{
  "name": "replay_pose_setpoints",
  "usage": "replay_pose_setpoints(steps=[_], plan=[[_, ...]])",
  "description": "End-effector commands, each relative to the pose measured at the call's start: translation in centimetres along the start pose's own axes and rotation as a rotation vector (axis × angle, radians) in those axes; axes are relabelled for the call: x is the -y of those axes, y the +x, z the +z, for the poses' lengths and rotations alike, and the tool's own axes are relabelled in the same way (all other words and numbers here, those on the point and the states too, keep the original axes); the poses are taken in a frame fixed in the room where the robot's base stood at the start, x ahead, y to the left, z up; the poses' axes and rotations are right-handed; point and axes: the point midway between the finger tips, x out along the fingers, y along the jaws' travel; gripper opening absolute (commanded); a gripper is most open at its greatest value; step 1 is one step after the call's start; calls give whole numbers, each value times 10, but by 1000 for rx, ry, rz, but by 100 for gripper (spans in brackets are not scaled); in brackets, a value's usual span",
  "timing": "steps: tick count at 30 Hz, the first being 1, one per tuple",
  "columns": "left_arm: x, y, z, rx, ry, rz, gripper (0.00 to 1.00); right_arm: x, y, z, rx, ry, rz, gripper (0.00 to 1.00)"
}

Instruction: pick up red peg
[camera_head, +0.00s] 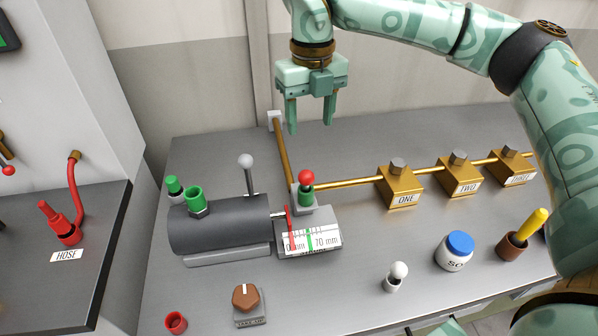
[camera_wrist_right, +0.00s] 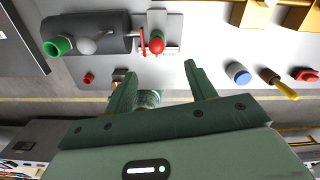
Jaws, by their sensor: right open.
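The red peg (camera_head: 306,178) has a round red head and stands upright in a green socket (camera_head: 306,197) on the gauge block at the right end of the dark cylinder. In the right wrist view the red peg (camera_wrist_right: 157,42) shows beyond the fingertips, roughly between them. My right gripper (camera_head: 310,122) is open and empty, with its fingers pointing down. In the head view it appears above and behind the peg, apart from it. The right wrist view shows both fingers (camera_wrist_right: 159,72) spread wide. My left gripper is not in view.
The dark cylinder (camera_head: 220,227) carries a green cup (camera_head: 195,199) and a white-knobbed lever (camera_head: 246,161). A brass pipe (camera_head: 345,184) leads to block ONE (camera_head: 400,190). A small red cup (camera_head: 175,322), a brown knob (camera_head: 245,297) and a white-headed peg (camera_head: 398,271) stand in front.

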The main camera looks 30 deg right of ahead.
Motion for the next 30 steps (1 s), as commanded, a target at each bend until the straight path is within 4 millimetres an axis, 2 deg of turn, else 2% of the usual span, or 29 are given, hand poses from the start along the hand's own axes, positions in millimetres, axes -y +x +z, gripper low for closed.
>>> replay_pose_setpoints(steps=[6, 10, 17, 25, 30], plan=[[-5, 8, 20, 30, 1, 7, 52, 0, 56, -1, -6, -1, 1, 55], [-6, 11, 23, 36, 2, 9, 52, -1, 83, -1, -5, -1, 1, 55], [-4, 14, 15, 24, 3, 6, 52, -2, 104, -1, -1, -3, 1, 55], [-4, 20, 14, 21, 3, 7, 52, -9, 145, -3, -3, -2, 1, 55], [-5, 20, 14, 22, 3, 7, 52, -9, 154, -3, -1, -3, 2, 55]])
